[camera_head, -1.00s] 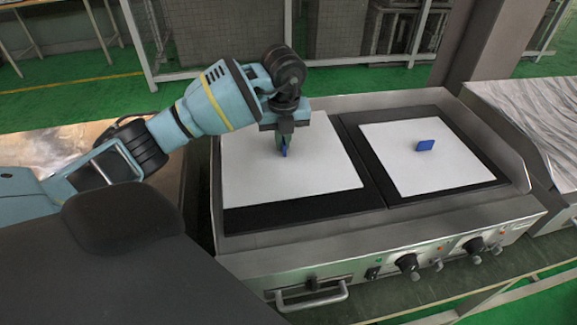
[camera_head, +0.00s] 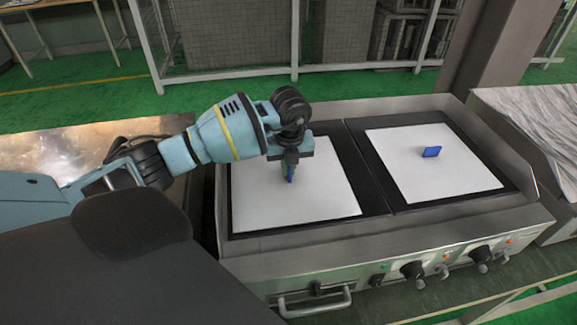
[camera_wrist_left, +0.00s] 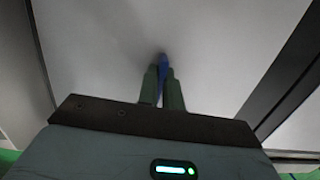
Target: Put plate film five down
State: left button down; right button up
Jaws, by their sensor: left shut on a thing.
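My left gripper (camera_head: 289,176) points down over the left hot plate of the griddle and is shut on the blue handle (camera_head: 292,172) of a white plate film (camera_head: 320,197). In the left wrist view the left gripper (camera_wrist_left: 162,85) has its fingers on either side of the blue handle (camera_wrist_left: 163,62), with the white film (camera_wrist_left: 100,35) spread below. The film lies over or very near the black left plate (camera_head: 375,192); I cannot tell whether it touches everywhere. My right gripper is not in view.
A second white film (camera_head: 445,180) with a blue handle (camera_head: 431,152) lies on the right hot plate. Raised metal walls (camera_head: 510,150) edge the griddle, with knobs (camera_head: 412,269) and a front handle (camera_head: 315,303). A metal table (camera_head: 60,150) stands at the left.

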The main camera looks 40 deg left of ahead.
aim_at(290, 170)
pick_arm(q)
jog(key=shift+f, duration=0.15)
jog(key=c, duration=1.6)
grip_release()
jog(key=shift+o, duration=0.2)
notch_tip(290, 170, up, 12)
jog(key=s+d, duration=0.1)
jog(key=shift+p, duration=0.4)
jog(key=shift+d, duration=0.1)
